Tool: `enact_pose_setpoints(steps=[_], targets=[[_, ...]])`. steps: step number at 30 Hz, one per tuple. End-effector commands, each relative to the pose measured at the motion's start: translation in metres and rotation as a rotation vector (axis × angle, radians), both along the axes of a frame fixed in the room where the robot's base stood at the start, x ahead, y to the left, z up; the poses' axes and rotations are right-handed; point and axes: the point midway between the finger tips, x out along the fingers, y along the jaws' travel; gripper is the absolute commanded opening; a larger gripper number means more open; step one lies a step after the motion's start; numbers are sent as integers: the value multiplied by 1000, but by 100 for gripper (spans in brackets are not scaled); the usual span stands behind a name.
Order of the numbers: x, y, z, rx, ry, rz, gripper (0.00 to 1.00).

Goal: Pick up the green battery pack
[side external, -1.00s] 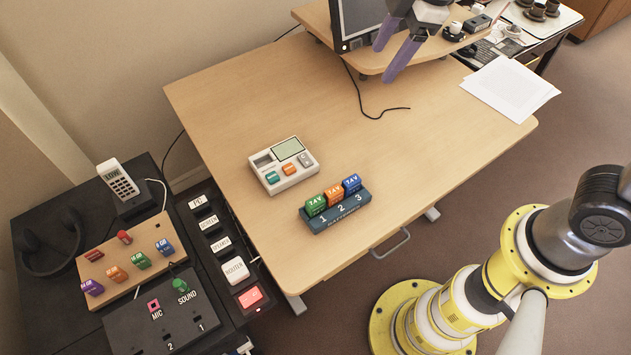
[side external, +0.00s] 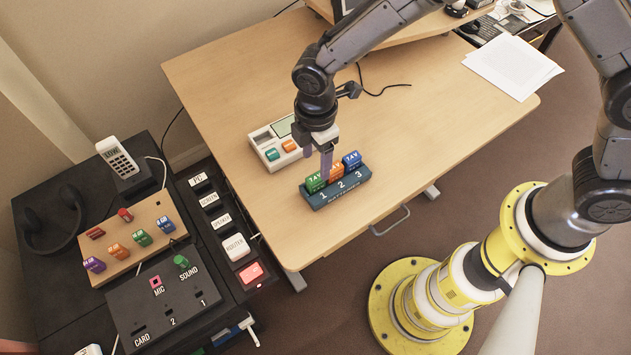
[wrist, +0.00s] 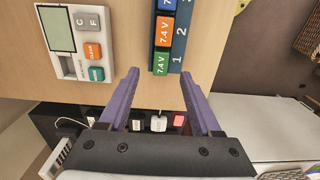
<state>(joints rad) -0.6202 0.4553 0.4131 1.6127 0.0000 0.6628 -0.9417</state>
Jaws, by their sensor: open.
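The green battery pack (side external: 315,183), marked 7.4 V, stands in slot 1 of the dark blue battery holder (side external: 333,199). It also shows in the wrist view (wrist: 161,63), at the lower end of the row. An orange pack (side external: 337,171) is in slot 2 and a blue pack (side external: 352,160) in slot 3. My gripper (side external: 326,168) is open and points down over the holder, near the green and orange packs. In the wrist view my gripper (wrist: 160,85) has its purple fingers apart, with the green pack just beyond the tips, between them. Nothing is held.
A white device (side external: 277,146) with a screen and coloured buttons stands close behind the holder on the desk. White papers (side external: 513,68) lie at the back right. A black side unit (side external: 70,225) with panels and switches is at the left. The desk's right half is clear.

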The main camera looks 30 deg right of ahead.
Motion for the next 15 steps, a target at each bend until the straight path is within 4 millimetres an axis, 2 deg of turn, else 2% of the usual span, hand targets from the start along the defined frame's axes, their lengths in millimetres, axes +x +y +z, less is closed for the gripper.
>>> enact_pose_setpoints(steps=[8, 15], targets=[[-1, 0, -21, 0, 0, 0, 65], [-2, 2, -54, -1, 1, -1, 65]])
